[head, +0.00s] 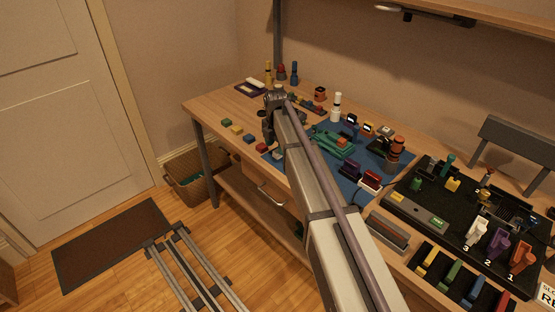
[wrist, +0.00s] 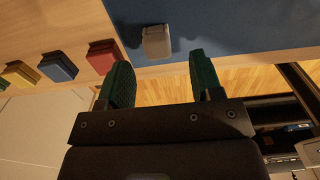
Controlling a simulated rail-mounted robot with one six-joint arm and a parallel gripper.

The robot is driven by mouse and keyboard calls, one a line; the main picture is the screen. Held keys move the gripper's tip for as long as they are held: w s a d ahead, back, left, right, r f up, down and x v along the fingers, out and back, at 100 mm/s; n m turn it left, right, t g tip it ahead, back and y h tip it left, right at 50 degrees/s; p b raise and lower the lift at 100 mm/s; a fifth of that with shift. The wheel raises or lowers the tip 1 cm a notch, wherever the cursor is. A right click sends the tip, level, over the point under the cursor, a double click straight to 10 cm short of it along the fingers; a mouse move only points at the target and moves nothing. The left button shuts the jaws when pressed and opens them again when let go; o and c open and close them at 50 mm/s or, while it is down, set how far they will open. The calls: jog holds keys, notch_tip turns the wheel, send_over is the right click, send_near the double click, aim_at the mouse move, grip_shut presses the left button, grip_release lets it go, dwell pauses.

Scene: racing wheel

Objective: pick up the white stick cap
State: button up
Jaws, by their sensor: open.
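The white stick cap (wrist: 156,41) is a small pale block on the front edge of the blue mat (wrist: 215,22) in the wrist view. In the head view the white cap (head: 278,155) sits at the right end of a row of coloured blocks, partly beside my arm. My gripper (wrist: 160,75) is open and empty, with dark green finger pads apart. In the wrist view the cap lies beyond the fingertips, between their lines and apart from both. In the head view my gripper (head: 268,132) is partly hidden by my wrist, above the table's front left part.
A red block (wrist: 103,56), a blue block (wrist: 58,66) and a yellow block (wrist: 20,73) stand left of the cap. The workbench (head: 205,108) has a clear front left corner. The mat's back holds several small parts. A black tray (head: 450,228) is at right.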

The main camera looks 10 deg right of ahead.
aim_at(276, 152)
notch_tip(276, 152, down, 4)
jog(key=b, duration=0.2)
jog(key=shift+w+b, duration=0.1)
jog(key=shift+b, duration=0.2)
jog(key=shift+r, duration=0.2)
jog(key=c, duration=1)
jog(key=shift+p, duration=0.3)
